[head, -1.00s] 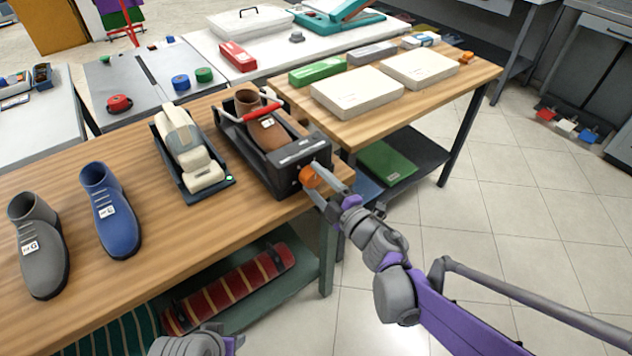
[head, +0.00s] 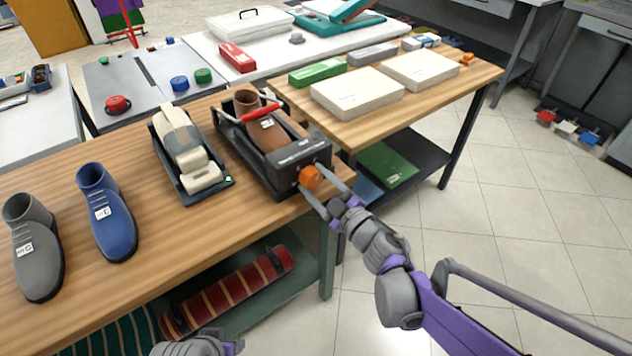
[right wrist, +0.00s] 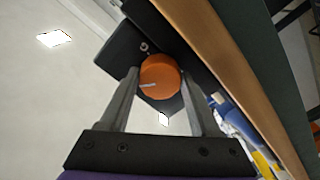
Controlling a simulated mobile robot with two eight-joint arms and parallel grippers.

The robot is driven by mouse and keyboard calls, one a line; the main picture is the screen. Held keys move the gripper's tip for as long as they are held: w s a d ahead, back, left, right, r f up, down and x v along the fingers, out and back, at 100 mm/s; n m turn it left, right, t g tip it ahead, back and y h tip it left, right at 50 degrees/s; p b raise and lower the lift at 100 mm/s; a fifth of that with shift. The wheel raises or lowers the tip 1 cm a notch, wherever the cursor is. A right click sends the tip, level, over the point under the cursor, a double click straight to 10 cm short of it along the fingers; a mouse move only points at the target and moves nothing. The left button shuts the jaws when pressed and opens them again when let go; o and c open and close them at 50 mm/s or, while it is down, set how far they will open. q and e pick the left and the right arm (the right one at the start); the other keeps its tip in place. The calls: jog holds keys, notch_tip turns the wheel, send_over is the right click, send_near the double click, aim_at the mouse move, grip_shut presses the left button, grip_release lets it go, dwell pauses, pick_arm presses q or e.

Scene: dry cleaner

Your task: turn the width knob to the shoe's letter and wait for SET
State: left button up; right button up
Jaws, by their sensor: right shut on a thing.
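The brown shoe (head: 272,134) sits in a black stretching machine (head: 252,152) with a red-handled bar across it. Its small white tag (head: 267,124) is too small to read. The orange width knob (head: 311,177) is on the machine's front end. My right gripper (head: 324,188) has a finger on each side of the knob and is shut on it. The right wrist view shows the knob (right wrist: 160,77) between the fingertips, its pale pointer mark toward the left. Lettering on the machine's front is unreadable and I see no SET sign. Only part of my left arm shows, at the bottom edge.
A second machine (head: 186,150) with a beige form and small green light stands to the left. A blue shoe (head: 108,215) and a grey shoe (head: 36,250) stand farther left. White boxes (head: 357,93) lie on the table behind.

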jog(key=o, duration=1.4)
jog(key=shift+c, duration=0.2)
jog(key=p+v, duration=0.1)
jog(key=v, duration=1)
jog(key=shift+w, duration=0.1)
